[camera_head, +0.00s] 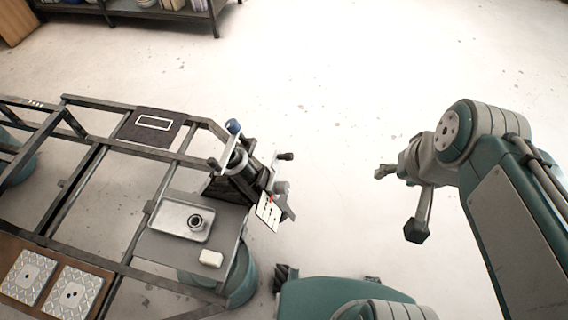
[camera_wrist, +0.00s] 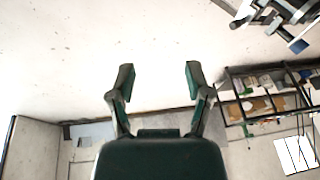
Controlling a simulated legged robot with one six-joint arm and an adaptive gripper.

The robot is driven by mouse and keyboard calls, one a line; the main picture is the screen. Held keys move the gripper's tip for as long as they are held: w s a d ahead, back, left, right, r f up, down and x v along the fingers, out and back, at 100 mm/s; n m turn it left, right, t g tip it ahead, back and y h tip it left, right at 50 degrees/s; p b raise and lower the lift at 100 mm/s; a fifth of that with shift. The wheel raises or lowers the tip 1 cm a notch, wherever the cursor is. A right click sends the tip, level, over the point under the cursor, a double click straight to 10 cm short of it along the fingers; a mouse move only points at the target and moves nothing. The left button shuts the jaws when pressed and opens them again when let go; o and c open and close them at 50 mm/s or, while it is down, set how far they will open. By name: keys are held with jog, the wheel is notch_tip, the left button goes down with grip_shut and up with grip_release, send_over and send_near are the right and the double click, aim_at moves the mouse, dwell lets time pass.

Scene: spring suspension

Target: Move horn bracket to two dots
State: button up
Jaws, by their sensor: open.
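My gripper (camera_wrist: 159,78) is open and empty in the wrist view, its two fingers spread over bare floor. In the head view my arm is on the right, well clear of the metal frame (camera_head: 100,148). I cannot tell for sure which part is the horn bracket. A small grey angular part (camera_head: 287,203) sticks out at the frame's right end, beside a white marked card (camera_head: 268,211). Two patterned plates (camera_head: 30,272) (camera_head: 73,293) at lower left carry dark spots. I cannot tell whether these are the two dots.
A metal tray (camera_head: 172,222) holding a dark ring (camera_head: 195,220) and a pale block (camera_head: 211,258) lie on the frame's grey panel. A dark pad with a white outline (camera_head: 152,122) lies behind. A shelf (camera_head: 150,12) stands at the back. Open floor separates my arm from the frame.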

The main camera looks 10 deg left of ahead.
jog(key=w+a+f+m+g+y, duration=0.3)
jog(key=a+f+g+y, duration=0.1)
jog(key=a+f+g, duration=0.15)
jog(key=m+t+y, duration=0.2)
jog(key=m+y, duration=0.9)
jog(key=y, duration=0.2)
send_near(287, 157)
jog(key=shift+g, duration=0.25)
jog(key=a, duration=0.3)
jog(key=a+f, duration=0.1)
jog(key=a, duration=0.3)
jog(key=w+a, duration=0.1)
jog(key=a, duration=0.2)
jog(key=shift+a+f, duration=0.15)
jog(key=shift+a, duration=0.05)
jog(key=shift+d, duration=0.1)
grip_shut()
